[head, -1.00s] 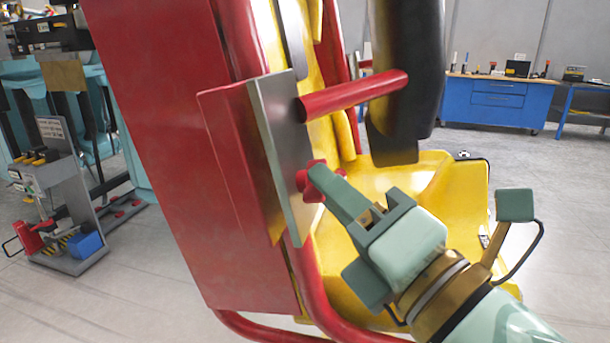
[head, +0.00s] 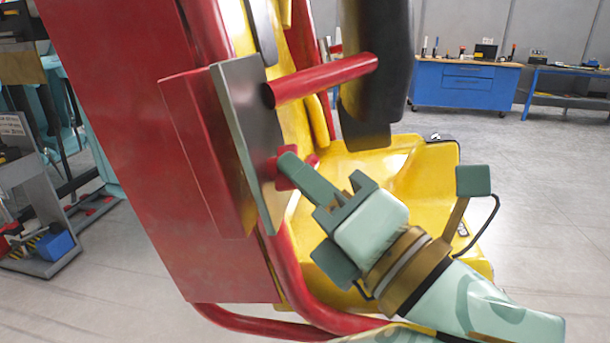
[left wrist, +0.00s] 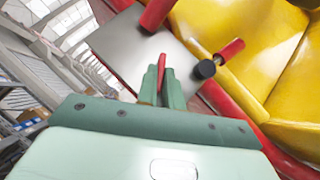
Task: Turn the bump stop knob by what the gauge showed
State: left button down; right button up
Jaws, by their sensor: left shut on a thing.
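The bump stop knob (head: 281,181) is small and red, on the front of an upright grey metal plate (head: 240,120) at the side of the red and yellow seat. My left gripper (head: 291,166) is shut on the knob, its green fingers partly covering it. In the left wrist view a red sliver of the knob (left wrist: 162,70) shows between the closed fingertips (left wrist: 160,86), before the grey plate (left wrist: 135,48). Any mark on the knob is too small to read. No gauge can be made out. My right gripper is not in view.
A red bar (head: 325,80) sticks out of the plate just above my gripper. A black padded restraint (head: 372,75) hangs above, and the yellow seat (head: 390,165) lies behind. A blue workbench (head: 465,85) stands far back right. Open floor lies right.

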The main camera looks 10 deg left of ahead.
pick_arm(q)
jog(key=shift+w+f+n+g+y+b, duration=0.1)
jog(key=shift+w+n+g+y+b, duration=0.1)
jog(key=shift+n+g+y, duration=1.05)
jog(key=shift+w+f+n+g+y+b, duration=0.15)
jog(key=shift+n+g+y, duration=0.45)
jog(key=shift+n, duration=1.3)
jog(key=shift+w+f+n+g+y+b, duration=0.15)
jog(key=shift+n+g+y, duration=0.5)
jog(key=shift+n+y, duration=0.75)
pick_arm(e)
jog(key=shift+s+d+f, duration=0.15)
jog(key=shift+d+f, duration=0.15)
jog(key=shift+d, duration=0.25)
